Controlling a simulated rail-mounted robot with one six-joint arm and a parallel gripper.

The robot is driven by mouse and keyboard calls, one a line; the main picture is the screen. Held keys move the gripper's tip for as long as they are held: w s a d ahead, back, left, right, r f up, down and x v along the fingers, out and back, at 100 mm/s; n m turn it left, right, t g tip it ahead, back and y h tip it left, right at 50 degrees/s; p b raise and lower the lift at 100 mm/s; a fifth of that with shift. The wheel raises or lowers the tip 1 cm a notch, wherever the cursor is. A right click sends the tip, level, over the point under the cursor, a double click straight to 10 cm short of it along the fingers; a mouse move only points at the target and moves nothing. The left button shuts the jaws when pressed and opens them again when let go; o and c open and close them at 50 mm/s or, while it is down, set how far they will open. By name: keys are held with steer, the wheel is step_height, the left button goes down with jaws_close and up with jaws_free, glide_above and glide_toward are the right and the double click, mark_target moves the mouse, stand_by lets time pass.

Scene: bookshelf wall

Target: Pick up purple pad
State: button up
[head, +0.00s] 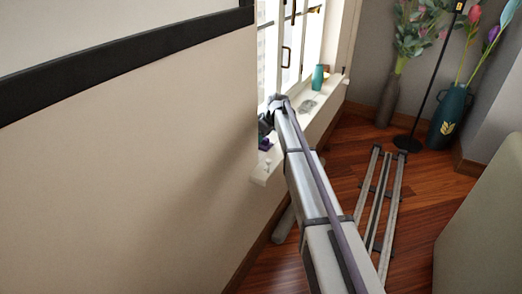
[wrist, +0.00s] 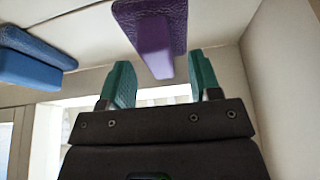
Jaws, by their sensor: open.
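The purple pad (wrist: 153,42) is at the top middle of the wrist view, with a leathery face and a smooth lighter edge. My gripper (wrist: 163,72) has two green fingers, open and apart. The near end of the pad appears between the fingertips, with a gap on each side; contact is not visible. In the head view my gripper (head: 266,118) is at the window, over the near part of the sill. A small dark purple thing (head: 265,144), which looks like the pad, shows just below it, partly hidden.
Blue pads (wrist: 30,58) lie to the left in the wrist view. The white window sill (head: 325,117) holds a teal cup (head: 318,78) farther along and a small white item (head: 267,164) at its near end. A beige wall (head: 130,180) stands left of my arm.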

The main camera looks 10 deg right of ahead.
steer(key=shift+b+x, duration=0.3)
steer(key=shift+x, duration=0.75)
steer(key=shift+r, duration=0.2)
steer(key=c, duration=1)
steer(key=shift+p, duration=0.3)
step_height(320, 180, up, 10)
steer(key=p, duration=1)
